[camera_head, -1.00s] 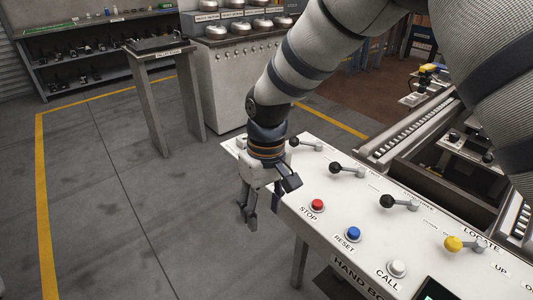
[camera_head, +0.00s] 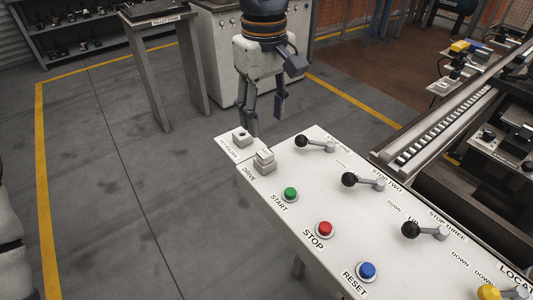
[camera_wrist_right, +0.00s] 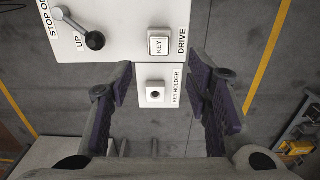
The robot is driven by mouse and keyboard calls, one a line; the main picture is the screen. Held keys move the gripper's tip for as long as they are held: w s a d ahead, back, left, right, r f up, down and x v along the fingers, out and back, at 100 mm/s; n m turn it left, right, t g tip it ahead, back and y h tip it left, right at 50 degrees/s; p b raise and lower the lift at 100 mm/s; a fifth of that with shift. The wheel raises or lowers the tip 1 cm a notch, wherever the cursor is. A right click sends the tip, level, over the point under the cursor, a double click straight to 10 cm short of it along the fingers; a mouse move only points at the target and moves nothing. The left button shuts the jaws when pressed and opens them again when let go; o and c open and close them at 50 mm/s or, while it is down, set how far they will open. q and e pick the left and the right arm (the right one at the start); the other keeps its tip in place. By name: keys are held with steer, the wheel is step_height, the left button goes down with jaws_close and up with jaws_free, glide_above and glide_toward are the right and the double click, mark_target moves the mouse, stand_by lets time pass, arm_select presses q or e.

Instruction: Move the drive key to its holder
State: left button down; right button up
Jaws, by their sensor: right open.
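The drive key (camera_head: 264,158) is a light grey block sitting upright on its switch beside the DRIVE label on the white panel. In the right wrist view its top (camera_wrist_right: 159,45) reads KEY. The key holder (camera_head: 241,137) is a small white block with a dark hole, on a plate at the panel's end; in the right wrist view the holder (camera_wrist_right: 155,95) is empty. My right gripper (camera_head: 264,118) is open and empty, hanging near the panel's end behind the holder. In the right wrist view its fingers (camera_wrist_right: 162,78) spread to either side of the holder plate. My left gripper is out of view.
The panel (camera_head: 335,208) carries a green START button (camera_head: 290,194), a red STOP button (camera_head: 325,229), a blue RESET button (camera_head: 366,271) and several black-knobbed levers. The stop one lever (camera_head: 310,143) stands near the key. Floor left of the panel is clear.

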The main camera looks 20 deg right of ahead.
mark_target(265, 152)
step_height(265, 152, down, 8)
steer(key=shift+w+r+b, duration=0.1)
steer(key=shift+r+b, duration=0.1)
steer(key=shift+b, duration=0.35)
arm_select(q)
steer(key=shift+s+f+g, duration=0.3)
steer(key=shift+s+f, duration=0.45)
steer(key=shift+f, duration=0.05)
arm_select(e)
steer(key=shift+f, duration=0.75)
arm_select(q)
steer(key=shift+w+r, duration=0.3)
arm_select(e)
jaws_close()
steer(key=shift+r+p, duration=0.5)
steer(key=shift+r, duration=1.1)
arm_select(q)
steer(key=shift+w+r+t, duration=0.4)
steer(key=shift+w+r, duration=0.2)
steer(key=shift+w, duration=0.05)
arm_select(e)
steer(key=shift+r, duration=1.45)
